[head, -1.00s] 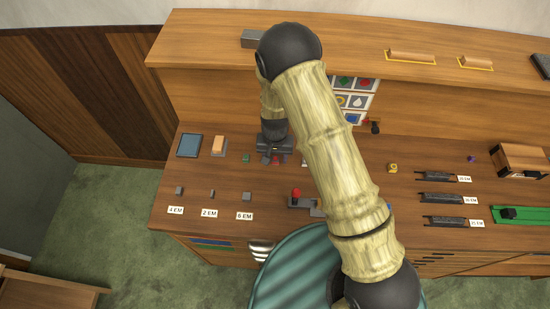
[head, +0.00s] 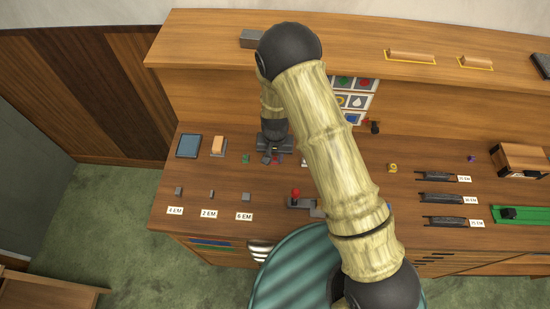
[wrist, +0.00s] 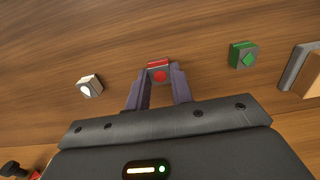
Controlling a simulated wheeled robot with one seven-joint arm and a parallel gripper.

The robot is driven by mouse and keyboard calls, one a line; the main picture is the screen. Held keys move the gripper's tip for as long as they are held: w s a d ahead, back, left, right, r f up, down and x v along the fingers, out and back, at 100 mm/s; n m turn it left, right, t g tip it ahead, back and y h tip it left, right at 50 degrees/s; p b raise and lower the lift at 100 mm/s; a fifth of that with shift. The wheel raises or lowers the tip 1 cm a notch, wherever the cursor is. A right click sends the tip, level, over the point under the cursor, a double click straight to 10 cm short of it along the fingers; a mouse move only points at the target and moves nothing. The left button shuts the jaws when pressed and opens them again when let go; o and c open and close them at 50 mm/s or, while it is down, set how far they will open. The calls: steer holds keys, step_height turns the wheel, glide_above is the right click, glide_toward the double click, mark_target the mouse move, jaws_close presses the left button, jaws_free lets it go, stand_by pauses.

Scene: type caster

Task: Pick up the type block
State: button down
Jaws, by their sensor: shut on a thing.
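A small type block (wrist: 159,66) with a red top and a red dot on its grey face is between the fingertips of my gripper (wrist: 159,82) in the wrist view. The fingers are shut on its sides. In the head view my gripper (head: 275,157) is low over the left part of the desk, and my arm hides part of it. Whether the block is off the desk I cannot tell. A green-marked block (wrist: 243,55) stands to the right and a white-marked block (wrist: 89,86) to the left in the wrist view.
Near the desk's left end are a blue pad (head: 189,146), an orange-topped block (head: 218,146) and small grey pieces by labels. A red-knobbed device (head: 296,199) stands in front of my gripper. Dark label-marked trays (head: 443,199) lie at right. Bare wood surrounds the block.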

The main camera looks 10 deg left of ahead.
mark_target(275, 159)
steer(key=shift+r, duration=0.1)
step_height(275, 159, up, 10)
steer(key=b, duration=0.3)
stand_by(1.0)
